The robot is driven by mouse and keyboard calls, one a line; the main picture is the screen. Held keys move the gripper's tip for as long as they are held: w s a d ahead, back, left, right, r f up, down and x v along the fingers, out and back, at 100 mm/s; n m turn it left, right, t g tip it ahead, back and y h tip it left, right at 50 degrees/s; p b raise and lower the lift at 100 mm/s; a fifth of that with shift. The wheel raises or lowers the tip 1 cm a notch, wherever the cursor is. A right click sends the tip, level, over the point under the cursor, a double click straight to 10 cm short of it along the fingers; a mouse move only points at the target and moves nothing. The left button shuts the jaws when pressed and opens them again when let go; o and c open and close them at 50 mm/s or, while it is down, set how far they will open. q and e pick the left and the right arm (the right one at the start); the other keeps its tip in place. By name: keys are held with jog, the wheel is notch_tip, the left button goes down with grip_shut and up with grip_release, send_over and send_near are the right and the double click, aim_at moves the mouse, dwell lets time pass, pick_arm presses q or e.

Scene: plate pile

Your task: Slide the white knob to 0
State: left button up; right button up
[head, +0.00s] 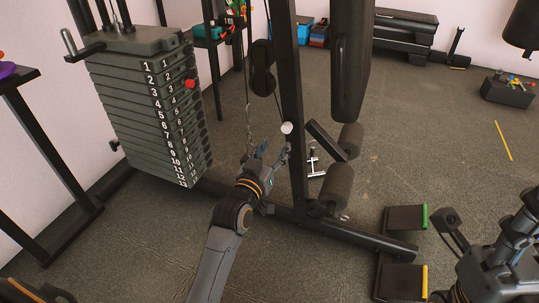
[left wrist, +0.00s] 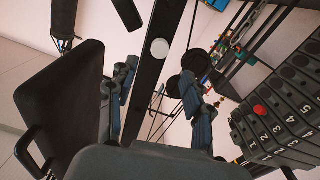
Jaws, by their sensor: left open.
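The white knob (head: 287,127) is a small round cap on the black upright post of a gym machine. It also shows in the left wrist view (left wrist: 159,48), on the post's face. My left gripper (head: 274,153) is open and empty. It is just below the knob in the head view. In the left wrist view its two blue-grey fingers (left wrist: 158,88) stand apart on either side of the post, with the knob above the gap between them. I see no contact with the knob. My right arm is at the lower right; its fingers cannot be made out clearly.
A numbered weight stack (head: 150,105) with a red pin knob (head: 190,84) stands left of the post. A dark pad (head: 352,60) and foam rollers (head: 337,187) are on the right. A chain hangs left of the post. Open floor lies farther right.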

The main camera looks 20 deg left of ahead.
pick_arm(q)
jog(key=s, duration=0.2)
jog(key=shift+s, duration=0.4)
